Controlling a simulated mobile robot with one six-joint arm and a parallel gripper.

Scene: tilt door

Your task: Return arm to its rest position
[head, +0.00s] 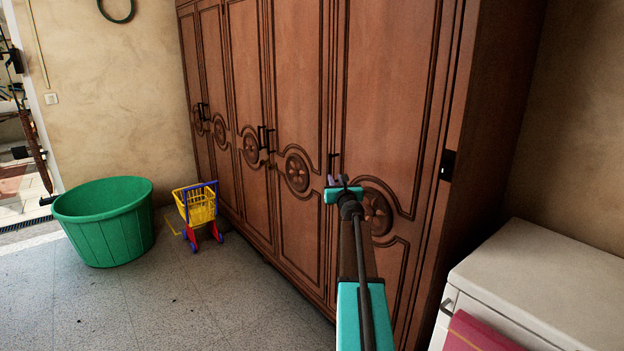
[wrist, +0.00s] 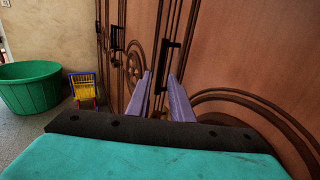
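My gripper (head: 342,182) is in front of the right-hand doors of a brown wooden wardrobe (head: 390,90), at about handle height. In the wrist view its two purple fingers (wrist: 162,92) stand apart with nothing held between them. A dark door handle (wrist: 163,65) shows just beyond the fingertips, in line with the gap. I cannot tell whether the fingers touch it. In the head view the handle (head: 334,164) is partly hidden behind the gripper. My arm reaches forward from the bottom of the picture. The wardrobe doors look closed.
A green tub (head: 105,225) and a yellow toy cart (head: 198,207) stand on the floor at the left. A white cabinet (head: 545,275) with a red cloth (head: 478,333) stands close at the right. The grey floor (head: 150,310) at the lower left is clear.

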